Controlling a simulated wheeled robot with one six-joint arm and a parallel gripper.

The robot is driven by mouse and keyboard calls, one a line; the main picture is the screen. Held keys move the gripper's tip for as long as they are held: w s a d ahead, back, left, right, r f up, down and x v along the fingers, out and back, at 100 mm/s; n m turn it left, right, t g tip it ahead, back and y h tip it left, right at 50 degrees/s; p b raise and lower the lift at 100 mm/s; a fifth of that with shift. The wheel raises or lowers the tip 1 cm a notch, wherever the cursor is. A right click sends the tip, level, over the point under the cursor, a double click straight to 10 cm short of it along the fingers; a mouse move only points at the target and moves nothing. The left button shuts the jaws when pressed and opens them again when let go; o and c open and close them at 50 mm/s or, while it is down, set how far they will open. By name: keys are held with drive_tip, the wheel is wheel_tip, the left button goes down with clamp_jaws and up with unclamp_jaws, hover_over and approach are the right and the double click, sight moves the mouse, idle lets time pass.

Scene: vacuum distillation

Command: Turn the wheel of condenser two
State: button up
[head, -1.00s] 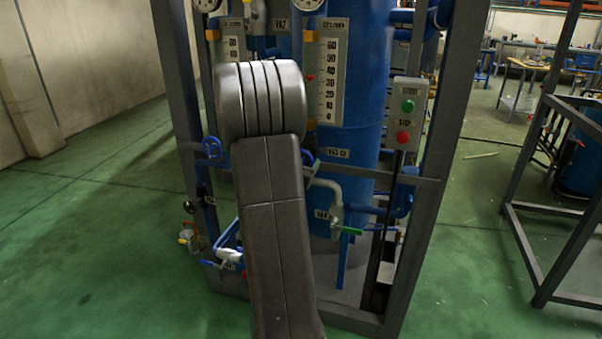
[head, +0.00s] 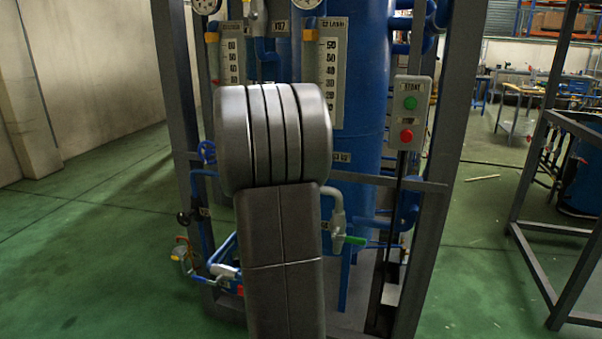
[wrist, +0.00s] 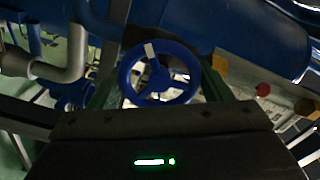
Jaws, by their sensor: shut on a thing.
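A blue handwheel (wrist: 158,97) with three spokes and a pale mark on its upper rim is in the middle of the wrist view. My gripper (wrist: 160,78) has one finger on each side of this wheel and is shut on it. In the head view my arm covers the gripper and the held wheel. The tall blue vessel (head: 361,120) stands behind my arm. No label for condenser two can be read clearly.
Another blue handwheel (head: 207,152) is on the left of the frame. A box with green and red buttons (head: 410,112) hangs on the right post. A green-handled valve (head: 350,240) is low beside my arm. Green floor (head: 90,240) is clear on the left.

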drive_tip(key=shift+f+m+b, duration=0.1)
drive_tip(key=shift+m+b, duration=0.65)
drive_tip(key=shift+m, duration=0.45)
drive_tip(key=o, duration=1)
drive_tip(key=p+v, duration=0.1)
drive_tip(key=v, duration=1.3)
drive_tip(key=shift+w, duration=0.1)
